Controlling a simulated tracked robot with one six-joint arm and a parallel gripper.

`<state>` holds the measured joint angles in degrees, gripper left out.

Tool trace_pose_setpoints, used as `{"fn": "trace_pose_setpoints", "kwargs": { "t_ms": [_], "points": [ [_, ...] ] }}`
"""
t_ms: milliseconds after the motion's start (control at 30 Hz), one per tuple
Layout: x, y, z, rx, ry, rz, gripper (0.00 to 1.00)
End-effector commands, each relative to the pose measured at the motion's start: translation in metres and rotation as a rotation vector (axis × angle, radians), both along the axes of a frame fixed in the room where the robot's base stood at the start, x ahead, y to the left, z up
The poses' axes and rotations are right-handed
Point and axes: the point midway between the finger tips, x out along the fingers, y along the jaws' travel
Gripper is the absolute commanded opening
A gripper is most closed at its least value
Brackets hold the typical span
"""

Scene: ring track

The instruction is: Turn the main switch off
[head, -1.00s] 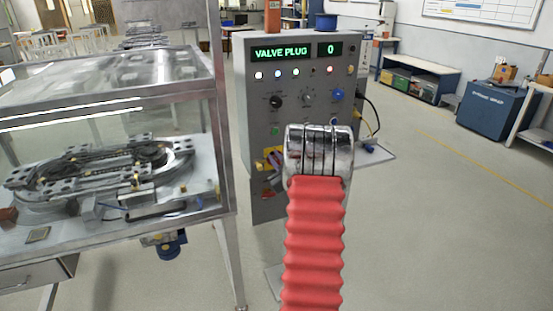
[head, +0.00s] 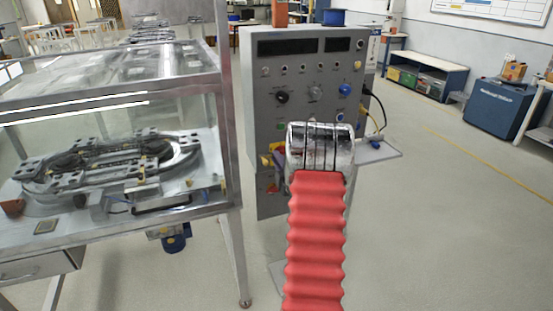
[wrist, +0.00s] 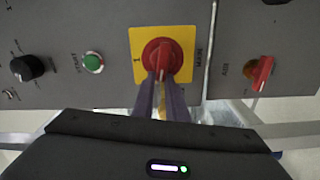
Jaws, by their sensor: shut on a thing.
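The main switch (wrist: 161,57) is a red rotary knob on a yellow plate (wrist: 136,40) marked MAIN, in the middle of the wrist view. My gripper (wrist: 163,82) is shut on the knob, its two purple fingers on either side of the handle. The fingers hide part of the handle, so its exact angle is hard to read. In the head view the yellow plate (head: 265,160) shows only in part beside my red-sleeved arm. The display (head: 287,47) on the grey control box is dark, and its row of lamps looks unlit.
A second red knob (wrist: 262,72) sits right of the main switch in the wrist view. A green button (wrist: 93,62) and a black knob (wrist: 27,67) are at its left. A glass-topped case (head: 120,95) with a ring track stands left of the box. Floor at right is open.

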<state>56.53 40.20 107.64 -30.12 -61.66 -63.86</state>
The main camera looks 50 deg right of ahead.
Motion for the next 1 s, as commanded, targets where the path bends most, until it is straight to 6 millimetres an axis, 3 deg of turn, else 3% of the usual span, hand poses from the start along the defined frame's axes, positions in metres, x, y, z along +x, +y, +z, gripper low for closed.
{"fn": "trace_pose_setpoints", "kwargs": {
  "t_ms": [33,400,867,900,1000],
  "points": [
    [-0.0054,-0.0056,-0.0079,-0.014,0.026,-0.018,0.00],
    [-0.0064,-0.0074,-0.0101,-0.150,0.104,-0.021,0.00],
    [-0.0063,-0.0082,-0.0088,-0.165,0.110,-0.021,0.00],
    [-0.0063,-0.0082,-0.0086,-0.165,0.109,-0.021,0.15],
    [-0.0061,-0.0082,-0.0082,-0.165,0.109,-0.021,0.22]
  ]
}}
